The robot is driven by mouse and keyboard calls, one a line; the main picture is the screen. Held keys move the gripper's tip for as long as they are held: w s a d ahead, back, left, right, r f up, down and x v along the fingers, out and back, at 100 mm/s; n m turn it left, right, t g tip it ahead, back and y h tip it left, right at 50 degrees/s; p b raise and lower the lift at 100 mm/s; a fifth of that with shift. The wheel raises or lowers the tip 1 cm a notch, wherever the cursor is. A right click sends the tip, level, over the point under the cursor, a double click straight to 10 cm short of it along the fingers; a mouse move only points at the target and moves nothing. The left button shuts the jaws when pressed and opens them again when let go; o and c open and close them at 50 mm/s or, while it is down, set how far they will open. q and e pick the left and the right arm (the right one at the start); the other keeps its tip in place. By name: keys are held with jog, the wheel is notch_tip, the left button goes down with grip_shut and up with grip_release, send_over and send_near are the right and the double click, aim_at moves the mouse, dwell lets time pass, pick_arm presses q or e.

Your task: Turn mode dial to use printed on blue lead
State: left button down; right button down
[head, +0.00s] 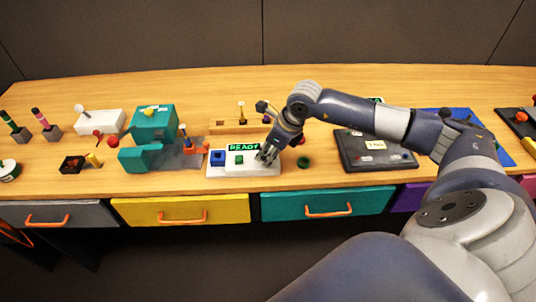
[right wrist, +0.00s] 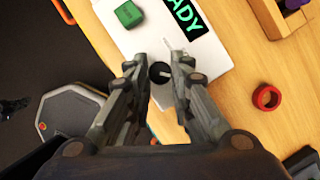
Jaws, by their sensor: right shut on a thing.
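The white panel (head: 243,171) stands near the table's front edge, with a green-lettered READY display (head: 243,147), a blue block (head: 218,158) and a green button (head: 239,160). My right gripper (head: 267,154) reaches down over the panel's right end and hides the dial in the head view. In the right wrist view, the black round dial (right wrist: 160,72) with a white mark sits between the fingertips, and the gripper is shut on it. I cannot pick out a blue lead or read its print. My left gripper is not in view.
A dark green ring (head: 304,162) lies right of the panel; a red ring (right wrist: 267,97) shows in the right wrist view. A teal machine (head: 153,122) stands to the left. A dark grey box (head: 372,153) stands to the right. Drawers run below the table edge.

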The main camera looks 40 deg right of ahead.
jog(key=shift+r+m, duration=0.1)
jog(key=shift+m, duration=0.3)
jog(key=c, duration=1.4)
grip_release()
jog(key=v, duration=1.2)
jog(key=shift+s+a, duration=0.1)
jog(key=shift+a, duration=0.05)
